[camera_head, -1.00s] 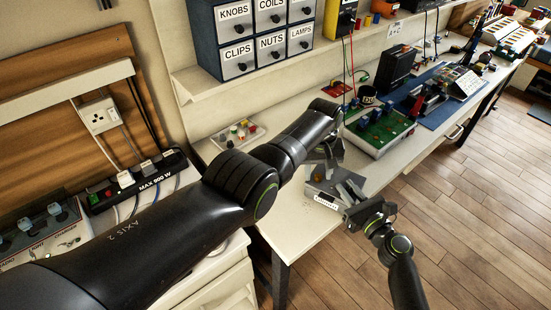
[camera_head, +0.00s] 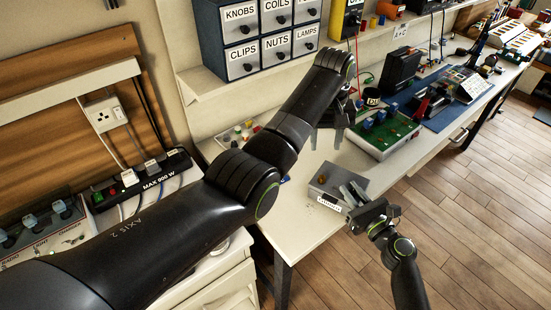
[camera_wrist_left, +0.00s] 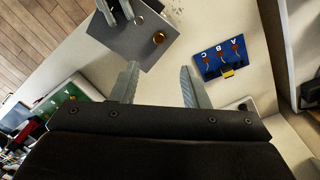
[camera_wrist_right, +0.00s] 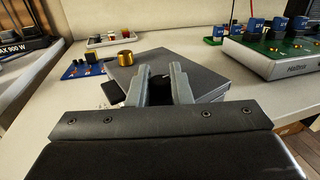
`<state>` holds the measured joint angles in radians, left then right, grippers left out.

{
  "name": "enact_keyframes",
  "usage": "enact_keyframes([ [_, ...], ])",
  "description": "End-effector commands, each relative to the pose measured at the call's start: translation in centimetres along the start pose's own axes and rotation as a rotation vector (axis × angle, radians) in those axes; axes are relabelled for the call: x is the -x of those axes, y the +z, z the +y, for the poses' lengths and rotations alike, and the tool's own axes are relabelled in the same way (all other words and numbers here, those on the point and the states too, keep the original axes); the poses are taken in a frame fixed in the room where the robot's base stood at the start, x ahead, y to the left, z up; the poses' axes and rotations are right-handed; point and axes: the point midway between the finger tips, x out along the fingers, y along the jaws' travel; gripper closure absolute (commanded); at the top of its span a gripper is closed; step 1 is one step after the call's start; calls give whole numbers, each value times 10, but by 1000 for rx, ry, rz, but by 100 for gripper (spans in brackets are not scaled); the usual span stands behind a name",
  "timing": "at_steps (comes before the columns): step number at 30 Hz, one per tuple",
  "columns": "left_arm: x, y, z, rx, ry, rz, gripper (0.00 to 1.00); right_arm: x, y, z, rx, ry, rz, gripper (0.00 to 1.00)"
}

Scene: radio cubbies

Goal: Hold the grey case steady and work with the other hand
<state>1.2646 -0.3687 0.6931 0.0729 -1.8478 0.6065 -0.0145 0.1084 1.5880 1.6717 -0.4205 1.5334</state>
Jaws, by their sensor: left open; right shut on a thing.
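The grey case (camera_head: 322,178), with a brass knob on top and a white label on its front, sits on the bench near its front edge. It also shows in the left wrist view (camera_wrist_left: 130,45) and the right wrist view (camera_wrist_right: 150,66). My right gripper (camera_head: 353,190) is shut on the case at its right side; its fingers (camera_wrist_right: 155,78) overlap the case edge. My left gripper (camera_head: 329,135) is open and empty, above the bench behind the case. In the left wrist view its fingers (camera_wrist_left: 160,72) are apart, clear of the case.
A blue board (camera_wrist_left: 224,60) marked A, B, C lies beside the case, mostly hidden by my left arm in the head view. A green circuit board (camera_head: 384,135) stands to the right. Labelled drawers (camera_head: 262,35) sit on the shelf above.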

Motion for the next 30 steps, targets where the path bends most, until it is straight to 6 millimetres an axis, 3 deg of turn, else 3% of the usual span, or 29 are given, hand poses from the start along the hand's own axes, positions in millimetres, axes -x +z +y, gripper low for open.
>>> enact_keyframes([
  [7, 1, -2, 0, -239, 0, -9, 59, 0, -1, 0, 1, 0, 1, 100],
  [21, -91, -1, 0, -244, -2, -12, 59, 0, 0, 0, 1, 0, 1, 100],
  [30, -113, -1, 1, -245, -1, -10, 59, 0, 0, 0, 1, 0, 1, 100],
])
